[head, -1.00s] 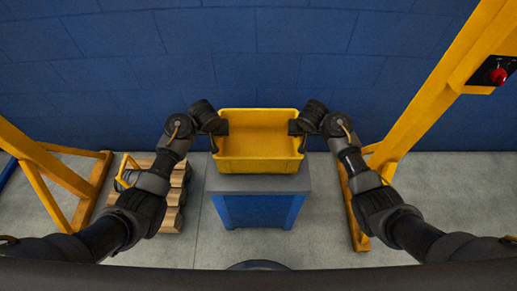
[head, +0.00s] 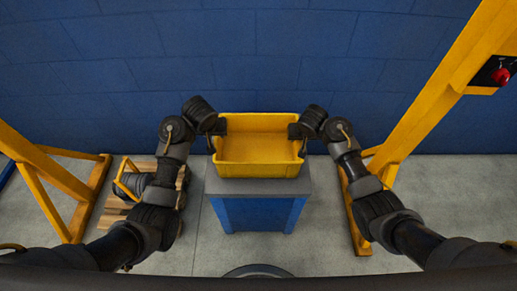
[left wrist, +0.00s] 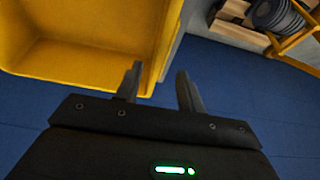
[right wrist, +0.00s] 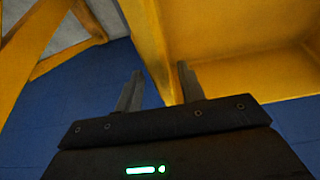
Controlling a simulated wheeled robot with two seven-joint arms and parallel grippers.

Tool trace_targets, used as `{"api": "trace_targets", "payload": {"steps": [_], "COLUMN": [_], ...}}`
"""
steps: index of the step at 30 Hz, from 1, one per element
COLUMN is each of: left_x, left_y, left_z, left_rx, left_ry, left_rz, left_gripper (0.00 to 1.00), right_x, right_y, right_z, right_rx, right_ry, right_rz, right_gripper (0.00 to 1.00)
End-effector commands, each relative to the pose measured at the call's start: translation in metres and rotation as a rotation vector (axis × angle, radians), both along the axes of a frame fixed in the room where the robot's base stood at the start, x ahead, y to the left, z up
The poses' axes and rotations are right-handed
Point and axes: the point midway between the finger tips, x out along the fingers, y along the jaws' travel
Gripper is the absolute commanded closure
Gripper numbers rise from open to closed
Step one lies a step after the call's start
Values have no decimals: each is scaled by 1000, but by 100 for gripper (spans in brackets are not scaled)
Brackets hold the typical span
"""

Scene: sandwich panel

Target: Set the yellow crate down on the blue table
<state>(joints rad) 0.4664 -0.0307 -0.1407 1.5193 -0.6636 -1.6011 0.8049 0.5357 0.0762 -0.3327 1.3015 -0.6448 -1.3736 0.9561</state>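The yellow crate (head: 257,150) is upright and looks empty, above the grey top of the blue table (head: 258,212) in the head view. I cannot tell whether its base touches the top. My left gripper (head: 217,137) is at the crate's left side wall; in the left wrist view its fingers (left wrist: 160,85) stand either side of that wall. My right gripper (head: 299,138) is at the right side wall, which passes between its fingers (right wrist: 158,85) in the right wrist view. The crate's underside is hidden.
A yellow frame (head: 60,180) stands at the left and a yellow post with a red button (head: 503,76) at the right. A wooden pallet (head: 112,215) lies left of the table, partly behind my left arm. A blue wall (head: 260,55) is behind.

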Motion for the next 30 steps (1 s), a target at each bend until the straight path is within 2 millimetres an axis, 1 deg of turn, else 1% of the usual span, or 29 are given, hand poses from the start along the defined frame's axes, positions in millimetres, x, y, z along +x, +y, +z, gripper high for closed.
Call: {"api": "trace_targets", "payload": {"steps": [1, 3, 6, 9, 13, 20, 23, 26, 27, 30], "left_x": [-5, -10, -16, -21, -25, -26, -26, -26, -26, -26], "left_y": [-1, -1, 0, 0, 1, 1, 1, 1, 1, 1], "left_z": [10, 24, 39, 51, 58, 60, 60, 60, 60, 60], "left_rx": [-6, -5, -3, -1, 1, 1, 1, 1, 1, 1], "left_ry": [-1, -3, -2, -1, 2, 2, 2, 2, 2, 2], "left_rz": [4, 2, 3, 2, 3, 3, 3, 3, 3, 3], "left_gripper": [61, 61, 61, 61, 61, 61, 61, 61, 61, 61], "right_x": [0, 0, 0, 0, 0, -1, -5, -13, -15, -25], "right_y": [0, 0, 0, 0, 0, 1, 2, 1, 4, 2], "right_z": [0, 0, 0, 0, 0, 3, 13, 30, 39, 59], "right_rx": [0, 0, 0, 0, 0, 2, 5, 6, 9, 7], "right_ry": [0, 0, 0, 0, 0, 0, -1, -3, -4, -3], "right_rz": [0, 0, 0, 0, 0, 0, 1, -2, 0, -2], "right_gripper": [61, 61, 61, 61, 61, 61, 61, 61, 61, 61]}}
